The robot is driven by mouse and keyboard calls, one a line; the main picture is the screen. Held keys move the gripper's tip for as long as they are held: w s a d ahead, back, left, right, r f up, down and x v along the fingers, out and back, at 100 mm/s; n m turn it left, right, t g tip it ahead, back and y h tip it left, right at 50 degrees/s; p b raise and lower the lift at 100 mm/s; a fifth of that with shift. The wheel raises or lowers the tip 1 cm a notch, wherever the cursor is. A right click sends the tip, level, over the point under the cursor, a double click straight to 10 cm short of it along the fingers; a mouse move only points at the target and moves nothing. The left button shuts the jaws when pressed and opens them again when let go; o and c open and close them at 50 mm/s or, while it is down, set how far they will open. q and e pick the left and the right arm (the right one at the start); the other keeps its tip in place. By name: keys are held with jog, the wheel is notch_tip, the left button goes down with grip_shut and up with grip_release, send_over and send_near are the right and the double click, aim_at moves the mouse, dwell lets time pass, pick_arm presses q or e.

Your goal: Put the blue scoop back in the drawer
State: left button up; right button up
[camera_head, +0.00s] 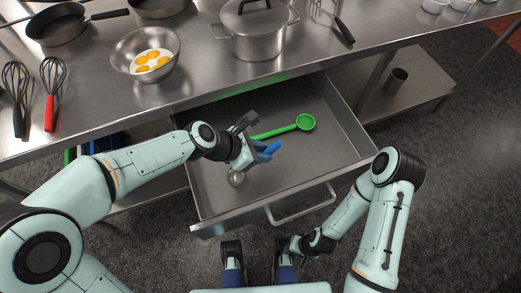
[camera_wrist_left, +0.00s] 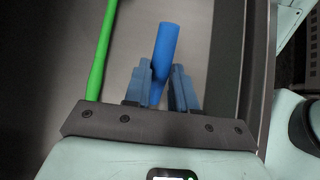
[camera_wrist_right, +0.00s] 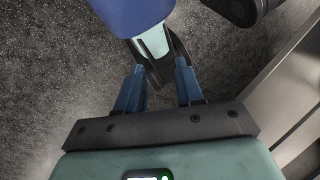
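The open drawer (camera_head: 345,130) hangs out under the steel counter. My left gripper (camera_head: 262,152) is over the drawer's inside. It is shut on the blue handle of the blue scoop (camera_wrist_left: 166,42), which sticks out past the fingertips. I cannot tell whether the scoop touches the drawer floor. My right gripper (camera_wrist_right: 158,80) is open and empty, low over the dark floor, close to my own body.
A green ladle (camera_head: 304,122) lies in the drawer beside my left gripper. The drawer's front has a bar handle (camera_head: 302,207). The drawer's right part is clear.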

pick_arm(q)
jog(key=o, duration=0.4)
jog(key=shift+c, duration=0.2)
jog(key=shift+r, duration=0.15)
jog(key=p+v, duration=0.3)
jog(key=v, duration=0.9)
